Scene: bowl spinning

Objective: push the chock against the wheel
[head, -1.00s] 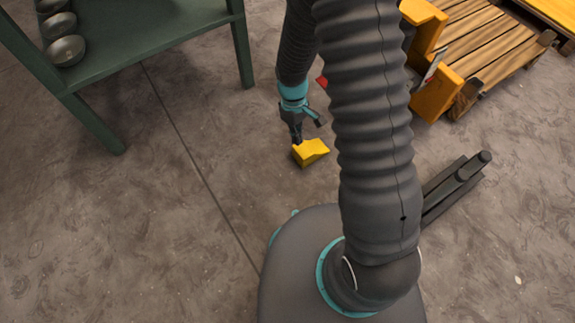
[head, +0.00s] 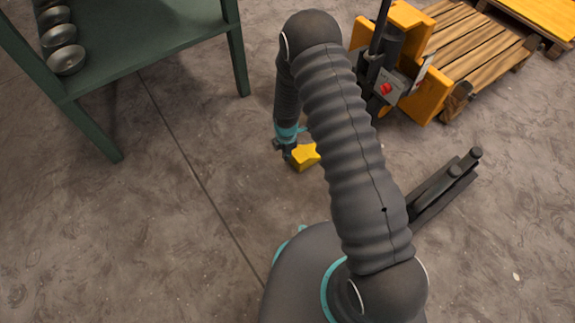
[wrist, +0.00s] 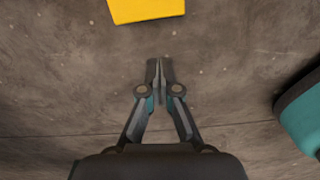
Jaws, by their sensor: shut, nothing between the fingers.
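The chock (head: 304,158) is a yellow wedge on the concrete floor, just beyond my base. My arm partly covers its right side in the head view. It also shows at the top of the wrist view (wrist: 145,8), cut off by the edge. My gripper (head: 288,157) is low beside the chock's left side in the head view. In the wrist view my gripper (wrist: 160,62) is shut and empty, its fingertips pointing toward the chock with a gap of floor between. I cannot make out a wheel clearly; the orange pallet truck (head: 425,103) stands beyond, partly behind my arm.
A wooden pallet (head: 480,45) sits at the truck, upper right. A green table (head: 150,35) with several metal bowls (head: 65,60) stands upper left. Dark bars (head: 445,188) lie right of my arm. The floor between table and chock is clear.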

